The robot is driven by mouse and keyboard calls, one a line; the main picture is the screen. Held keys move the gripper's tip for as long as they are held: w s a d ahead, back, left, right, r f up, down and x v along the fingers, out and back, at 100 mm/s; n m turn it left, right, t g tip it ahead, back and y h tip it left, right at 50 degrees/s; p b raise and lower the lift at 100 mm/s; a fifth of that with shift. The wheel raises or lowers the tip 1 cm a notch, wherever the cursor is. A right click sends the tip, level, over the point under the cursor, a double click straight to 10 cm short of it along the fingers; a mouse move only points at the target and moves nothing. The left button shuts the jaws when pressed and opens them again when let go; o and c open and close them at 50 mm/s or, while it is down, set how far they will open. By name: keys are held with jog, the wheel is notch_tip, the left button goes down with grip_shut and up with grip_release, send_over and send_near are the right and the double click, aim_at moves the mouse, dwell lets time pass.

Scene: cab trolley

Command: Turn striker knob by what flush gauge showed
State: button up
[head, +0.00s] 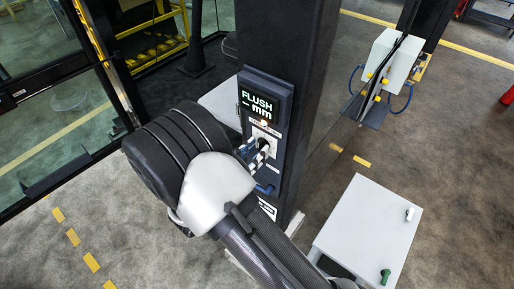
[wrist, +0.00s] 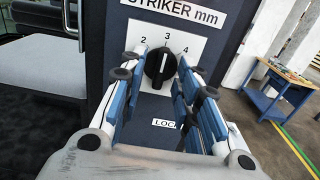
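The striker knob (wrist: 160,67) is black with a white line, on a white dial plate (wrist: 147,31) marked 2, 3 and 4 under a "STRIKER mm" label. Its line points up, about at 3. My gripper (wrist: 160,78) is open, with blue-padded fingers left and right of the knob; I cannot tell whether they touch it. In the head view my gripper (head: 258,156) is at the dark post's panel and hides most of the knob. The flush gauge display (head: 262,104) above it reads "FLUSH" and a dash before "mm", with no number showing.
A partly hidden label (wrist: 165,123) starting "LOCA" sits below the knob. A white cabinet (head: 368,232) with a green knob stands right of the post (head: 295,65). A white box (head: 391,58) is farther back. A blue workbench (wrist: 275,92) stands at right.

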jog(key=shift+w+d, duration=0.35)
jog(key=shift+w, duration=0.1)
jog(key=shift+c, duration=0.6)
grip_shut()
